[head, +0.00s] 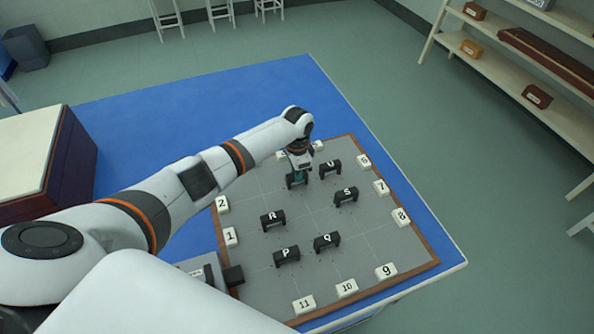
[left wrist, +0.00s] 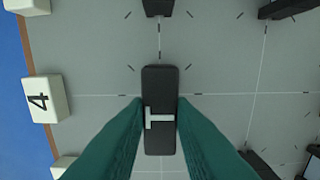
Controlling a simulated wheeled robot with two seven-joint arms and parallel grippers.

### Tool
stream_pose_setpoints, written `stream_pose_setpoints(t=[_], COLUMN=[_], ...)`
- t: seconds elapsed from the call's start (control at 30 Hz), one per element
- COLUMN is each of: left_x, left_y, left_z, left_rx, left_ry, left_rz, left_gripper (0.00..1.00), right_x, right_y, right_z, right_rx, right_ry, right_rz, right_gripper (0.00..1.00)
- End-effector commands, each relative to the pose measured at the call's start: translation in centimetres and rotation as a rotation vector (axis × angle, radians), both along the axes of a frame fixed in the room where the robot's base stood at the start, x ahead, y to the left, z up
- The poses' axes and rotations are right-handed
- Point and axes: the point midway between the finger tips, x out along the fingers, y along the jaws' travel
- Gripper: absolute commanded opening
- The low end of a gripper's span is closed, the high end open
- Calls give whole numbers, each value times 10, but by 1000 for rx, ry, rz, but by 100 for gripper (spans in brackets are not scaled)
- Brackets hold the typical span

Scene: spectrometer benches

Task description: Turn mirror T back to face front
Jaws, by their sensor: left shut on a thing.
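Mirror T (head: 291,183) is a small black bridge-shaped block on the grey board, mostly hidden under my left gripper (head: 298,168) in the head view. In the left wrist view, mirror T (left wrist: 160,85) is a black bar with a white T lying sideways on its top. Its long side runs up and down the picture, along a thin grid line. The teal fingers of my left gripper (left wrist: 160,112) are shut on it from both sides, near the letter. My right gripper is not in view.
Mirrors U (head: 330,167), S (head: 346,195), R (head: 272,219), Q (head: 327,240) and P (head: 286,256) stand nearby. White numbered blocks line the brown-edged board (head: 345,272), among them block 4 (left wrist: 42,99). Mirror U is the closest to mirror T in the head view.

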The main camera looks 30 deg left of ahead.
Motion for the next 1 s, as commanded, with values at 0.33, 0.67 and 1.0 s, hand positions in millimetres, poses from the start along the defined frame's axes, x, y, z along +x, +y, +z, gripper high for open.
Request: stream_pose_setpoints(t=[0.33,0.67,1.0], left_x=[1,0,2], left_y=[0,0,0], left_z=[1,1,45], left_rx=[-1,0,0], left_ry=[-4,-1,-8], left_rz=[-4,-2,-4], left_gripper=[33,44,44], right_x=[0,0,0], right_y=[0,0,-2], right_z=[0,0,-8], right_rx=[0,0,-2], right_ry=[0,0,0], right_rz=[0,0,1], right_gripper=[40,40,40])
